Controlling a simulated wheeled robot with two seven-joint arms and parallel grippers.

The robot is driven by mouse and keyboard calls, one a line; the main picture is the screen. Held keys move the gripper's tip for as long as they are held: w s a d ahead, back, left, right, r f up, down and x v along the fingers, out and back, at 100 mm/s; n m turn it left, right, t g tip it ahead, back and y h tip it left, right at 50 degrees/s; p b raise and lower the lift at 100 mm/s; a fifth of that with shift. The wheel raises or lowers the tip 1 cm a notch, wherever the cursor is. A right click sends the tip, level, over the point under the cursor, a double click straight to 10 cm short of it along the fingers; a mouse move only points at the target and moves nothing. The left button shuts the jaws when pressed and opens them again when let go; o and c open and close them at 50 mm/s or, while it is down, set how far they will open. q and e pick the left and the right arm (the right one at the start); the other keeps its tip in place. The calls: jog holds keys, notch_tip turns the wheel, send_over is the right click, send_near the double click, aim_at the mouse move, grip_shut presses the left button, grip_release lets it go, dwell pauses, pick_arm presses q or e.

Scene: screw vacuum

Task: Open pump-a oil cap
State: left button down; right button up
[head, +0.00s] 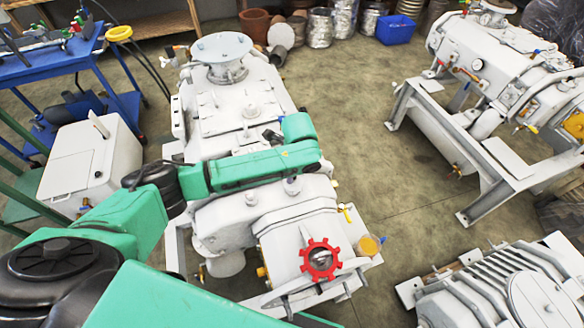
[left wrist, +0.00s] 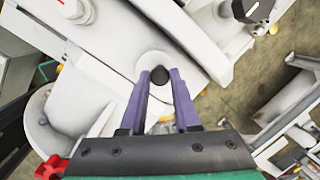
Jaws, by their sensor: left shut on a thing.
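The light grey pump (head: 215,115) stands in the middle of the head view, and its casing (left wrist: 90,45) fills much of the left wrist view. My left gripper (left wrist: 161,78) has its purple fingers shut on a small dark round cap (left wrist: 160,75) on the pump's top. I take this to be the oil cap; no label shows. My right gripper is not in view.
A red handwheel (head: 320,259) is on the pump's near end. A second pump (head: 490,70) stands on a frame at the right, and a finned unit (head: 490,295) at lower right. A blue cart (head: 60,65) and a white box (head: 85,165) are at left. Floor between the pumps is clear.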

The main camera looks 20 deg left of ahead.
pick_arm(q)
jog(key=shift+s+d+r+t+y+p, duration=0.5)
jog(key=shift+t+y+p, duration=0.2)
jog(key=shift+t+p, duration=0.2)
jog(key=shift+s+d+t+y+p, duration=0.2)
jog(key=shift+s+t+y+p, duration=0.15)
jog(key=shift+t, duration=0.2)
jog(key=shift+s+d+t+y+p, duration=0.15)
jog(key=shift+s+t+y, duration=0.1)
jog(key=shift+t+y, duration=0.25)
jog(key=c, duration=0.6)
grip_release()
jog(key=shift+c, duration=0.2)
